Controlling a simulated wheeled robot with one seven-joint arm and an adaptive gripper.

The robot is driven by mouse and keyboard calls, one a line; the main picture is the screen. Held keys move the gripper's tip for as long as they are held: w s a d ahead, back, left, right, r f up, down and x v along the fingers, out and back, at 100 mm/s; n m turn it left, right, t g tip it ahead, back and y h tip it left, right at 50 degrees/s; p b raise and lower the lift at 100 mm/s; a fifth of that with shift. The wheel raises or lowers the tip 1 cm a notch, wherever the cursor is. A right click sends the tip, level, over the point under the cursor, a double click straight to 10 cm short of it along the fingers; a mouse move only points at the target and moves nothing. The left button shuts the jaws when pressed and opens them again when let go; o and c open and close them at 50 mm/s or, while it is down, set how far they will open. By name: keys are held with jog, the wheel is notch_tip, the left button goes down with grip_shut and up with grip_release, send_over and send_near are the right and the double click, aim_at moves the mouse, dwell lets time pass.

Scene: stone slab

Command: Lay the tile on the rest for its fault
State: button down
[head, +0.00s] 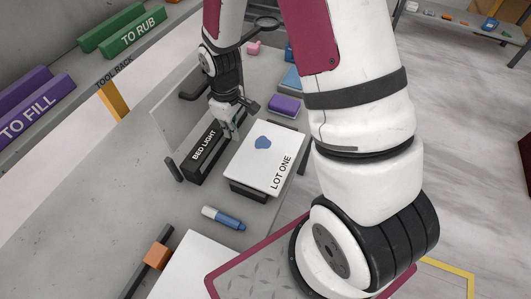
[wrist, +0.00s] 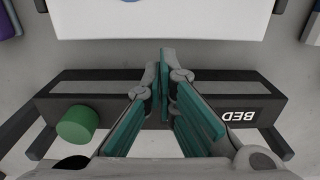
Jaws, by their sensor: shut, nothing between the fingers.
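The white tile (head: 262,163), labelled LOT ONE, has a blue blotch and lies flat on a dark support. Its near edge crosses the top of the wrist view (wrist: 165,22). The green rest (head: 137,33) reads TO RUB, and the purple rest (head: 30,115) reads TO FILL. The dark BED LIGHT box (head: 203,150) stands left of the tile; a green round knob (wrist: 77,124) shows by it in the wrist view. My gripper (head: 230,132) is at this box, just beside the tile; its teal fingers (wrist: 164,75) are shut and empty.
A clear panel (head: 172,112) stands behind the box. A blue marker (head: 224,217), an orange block (head: 157,256) and a purple block (head: 285,105) lie around the tile. A white sheet (head: 195,270) is at the front.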

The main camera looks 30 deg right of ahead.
aim_at(242, 144)
jog(key=shift+f, duration=0.15)
jog(key=shift+f+b, duration=1)
jog(key=shift+f, duration=1.4)
jog(key=shift+s+d+p, duration=0.3)
jog(key=shift+s+d, duration=0.05)
jog(key=shift+s, duration=0.2)
jog(key=shift+s+d+p, duration=0.3)
jog(key=shift+s+d, duration=0.05)
jog(key=shift+s, duration=0.2)
jog(key=shift+w+a, duration=0.35)
jog(key=shift+w, duration=0.25)
notch_tip(242, 144, up, 9)
jog(key=p, duration=0.3)
jog(key=shift+p, duration=0.4)
jog(key=shift+r, duration=0.1)
